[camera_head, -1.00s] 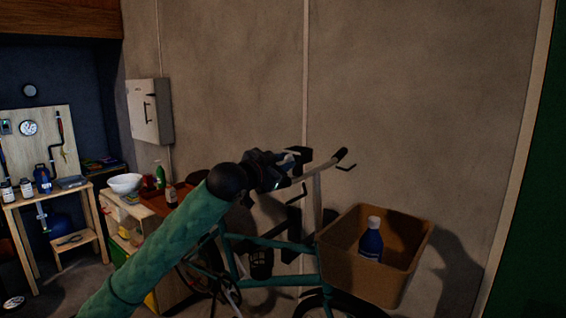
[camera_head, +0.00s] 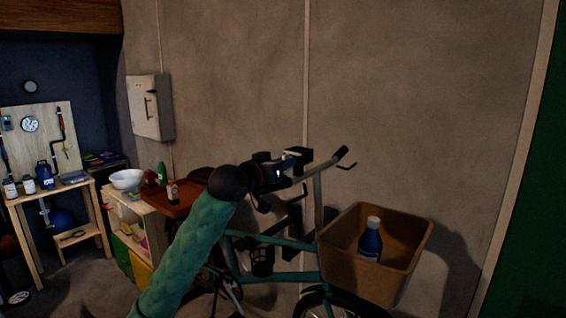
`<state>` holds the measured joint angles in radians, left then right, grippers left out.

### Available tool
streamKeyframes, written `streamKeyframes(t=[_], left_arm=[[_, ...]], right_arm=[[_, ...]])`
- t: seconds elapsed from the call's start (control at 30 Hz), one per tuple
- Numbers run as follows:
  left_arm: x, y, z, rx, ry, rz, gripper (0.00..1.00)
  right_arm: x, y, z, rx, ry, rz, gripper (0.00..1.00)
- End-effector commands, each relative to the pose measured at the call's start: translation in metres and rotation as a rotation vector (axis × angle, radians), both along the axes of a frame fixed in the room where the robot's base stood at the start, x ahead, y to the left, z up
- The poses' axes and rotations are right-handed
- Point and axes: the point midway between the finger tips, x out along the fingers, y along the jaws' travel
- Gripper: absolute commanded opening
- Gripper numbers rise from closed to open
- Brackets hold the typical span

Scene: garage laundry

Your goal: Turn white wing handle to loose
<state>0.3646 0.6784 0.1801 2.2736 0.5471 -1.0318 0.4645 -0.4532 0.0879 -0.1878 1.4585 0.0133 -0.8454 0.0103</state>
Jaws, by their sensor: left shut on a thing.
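My left arm comes up from the bottom in a green padded sleeve, and its dark gripper (camera_head: 283,171) is at the upper part of the bicycle, near the handlebar. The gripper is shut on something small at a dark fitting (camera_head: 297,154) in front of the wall. A small pale patch shows at the fingertips; it may be the white wing handle, but its shape and angle are hidden by the fingers and too small to tell. The teal bicycle (camera_head: 285,243) stands upright against the wall. My right gripper is not in view.
A brown basket (camera_head: 420,250) with a blue bottle (camera_head: 371,240) sits at the bicycle's front, right of the gripper. A grey wall cabinet (camera_head: 146,110), a low shelf with a white bowl (camera_head: 127,180) and a workbench (camera_head: 50,191) are at left. The wall at right is bare.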

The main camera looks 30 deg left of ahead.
Motion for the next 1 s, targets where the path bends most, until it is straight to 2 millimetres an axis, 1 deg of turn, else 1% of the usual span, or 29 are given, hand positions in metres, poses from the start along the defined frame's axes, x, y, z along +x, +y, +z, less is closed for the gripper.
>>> streamKeyframes(t=[0.2, 0.47, 0.5, 0.53, 0.8, 0.93, 0.97, 1.0], left_arm=[[0.0, 0.0, -0.001, -0.014, 0.003, 0.0, 0.0], [0.0, 0.0, -0.001, -0.013, 0.003, 0.0, 0.0], [0.0, 0.0, -0.001, -0.012, 0.003, 0.0, 0.31], [0.0, 0.0, -0.001, -0.012, 0.003, 0.0, 0.33], [0.0, 0.0, -0.001, -0.012, 0.001, 0.0, 0.33], [-0.006, 0.001, -0.002, -0.011, 0.001, 0.0, 0.33], [-0.009, 0.001, -0.002, -0.011, 0.001, 0.0, 0.33], [-0.013, 0.001, -0.002, -0.011, 0.0, 0.0, 0.33]], right_arm=[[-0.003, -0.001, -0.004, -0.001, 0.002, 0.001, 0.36], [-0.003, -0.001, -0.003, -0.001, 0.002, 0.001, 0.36], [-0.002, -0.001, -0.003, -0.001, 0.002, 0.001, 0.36], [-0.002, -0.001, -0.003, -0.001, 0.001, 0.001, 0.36], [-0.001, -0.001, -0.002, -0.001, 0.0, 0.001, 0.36], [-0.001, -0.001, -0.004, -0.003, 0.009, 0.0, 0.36], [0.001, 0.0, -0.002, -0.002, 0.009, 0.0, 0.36], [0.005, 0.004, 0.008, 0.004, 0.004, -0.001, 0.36]])
